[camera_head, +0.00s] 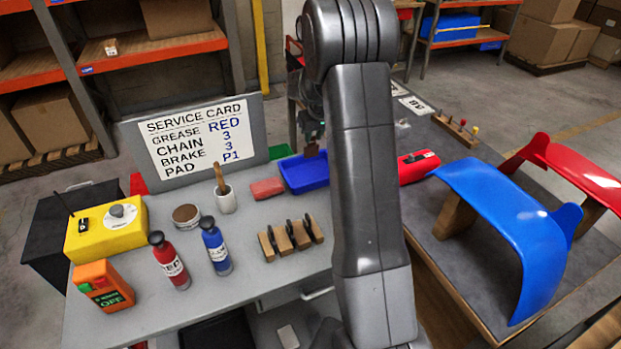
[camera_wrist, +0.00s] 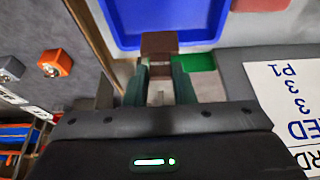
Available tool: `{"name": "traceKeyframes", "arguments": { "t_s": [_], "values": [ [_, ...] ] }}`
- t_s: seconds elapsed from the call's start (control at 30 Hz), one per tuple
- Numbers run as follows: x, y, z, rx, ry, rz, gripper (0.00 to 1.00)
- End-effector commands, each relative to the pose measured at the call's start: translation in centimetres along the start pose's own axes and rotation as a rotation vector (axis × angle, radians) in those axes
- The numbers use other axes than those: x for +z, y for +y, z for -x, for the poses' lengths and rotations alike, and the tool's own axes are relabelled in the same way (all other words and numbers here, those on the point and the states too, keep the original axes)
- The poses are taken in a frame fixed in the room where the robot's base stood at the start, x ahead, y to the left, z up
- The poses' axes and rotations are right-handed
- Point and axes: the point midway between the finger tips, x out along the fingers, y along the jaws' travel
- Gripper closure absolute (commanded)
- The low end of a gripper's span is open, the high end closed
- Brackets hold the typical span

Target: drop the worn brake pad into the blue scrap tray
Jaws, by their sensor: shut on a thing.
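The blue scrap tray (camera_head: 305,174) lies on the grey bench, partly behind my arm in the head view. In the wrist view its blue rim (camera_wrist: 122,38) fills the top middle. My gripper (camera_wrist: 158,72) is shut on the worn brake pad (camera_wrist: 159,43), a small brown block between its green fingers. In the wrist view the pad overlaps the tray's near edge. In the head view the pad (camera_head: 311,149) shows just above the tray's back edge, left of my arm. The fingertips are mostly hidden there.
A red block (camera_head: 267,188) lies left of the tray, beside a cup with a brush (camera_head: 225,200). A wooden rack of dark pads (camera_head: 291,237) and red and blue bottles (camera_head: 215,246) stand nearer. A service card board (camera_head: 201,138) stands behind. Blue bodywork (camera_head: 505,225) is right.

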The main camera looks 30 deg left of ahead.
Motion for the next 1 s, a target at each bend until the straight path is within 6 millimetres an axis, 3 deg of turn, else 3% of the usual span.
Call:
{"name": "traceKeyframes", "arguments": {
  "t_s": [0.2,0.23,0.33,0.73,0.87,1.0],
  "values": [
    [0.0,0.0,0.0,0.000,0.001,0.000,1.00],
    [0.0,0.0,0.0,0.000,0.001,0.000,0.71],
    [0.0,0.0,0.1,0.000,0.001,0.000,0.52],
    [-0.1,0.0,0.6,0.001,0.003,0.000,0.52],
    [-0.1,0.0,2.3,0.001,0.005,0.000,0.52],
    [-0.1,0.0,5.2,0.002,0.006,0.000,0.52]
  ]
}}
